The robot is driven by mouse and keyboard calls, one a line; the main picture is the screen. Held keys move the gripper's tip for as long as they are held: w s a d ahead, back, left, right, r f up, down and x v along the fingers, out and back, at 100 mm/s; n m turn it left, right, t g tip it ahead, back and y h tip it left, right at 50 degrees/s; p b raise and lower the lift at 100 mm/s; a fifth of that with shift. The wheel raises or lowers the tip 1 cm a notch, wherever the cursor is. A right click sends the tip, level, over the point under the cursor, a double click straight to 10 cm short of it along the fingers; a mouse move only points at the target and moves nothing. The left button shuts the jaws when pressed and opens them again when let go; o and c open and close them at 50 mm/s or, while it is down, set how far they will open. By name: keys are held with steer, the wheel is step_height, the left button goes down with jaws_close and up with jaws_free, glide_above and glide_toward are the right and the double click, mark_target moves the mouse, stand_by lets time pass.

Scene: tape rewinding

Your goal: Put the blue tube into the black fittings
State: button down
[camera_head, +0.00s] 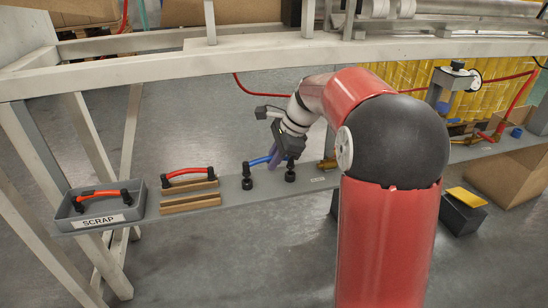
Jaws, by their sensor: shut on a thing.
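The blue tube (260,160) is in my gripper (275,162), just above the grey shelf. The gripper is shut on it and hides its right part. One black fitting (247,182) stands upright on the shelf below the tube's left end. The other black fitting (290,176) stands to its right, below the gripper. The tube's left end is close to the top of the left fitting; I cannot tell whether it is seated. The right end is hidden.
A grey scrap tray (77,225) holding a red tube (97,194) is at the shelf's left end. Another red tube (188,172) lies on a wooden rack (190,204). Cream frame bars (180,62) run above. Brass parts (327,164) are right of the fittings.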

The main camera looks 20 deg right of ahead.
steer(key=shift+f+b, duration=0.35)
steer(key=shift+f, duration=0.65)
steer(key=c, duration=1.4)
jaws_free()
steer(key=shift+p+v, duration=0.6)
steer(key=shift+v, duration=3.35)
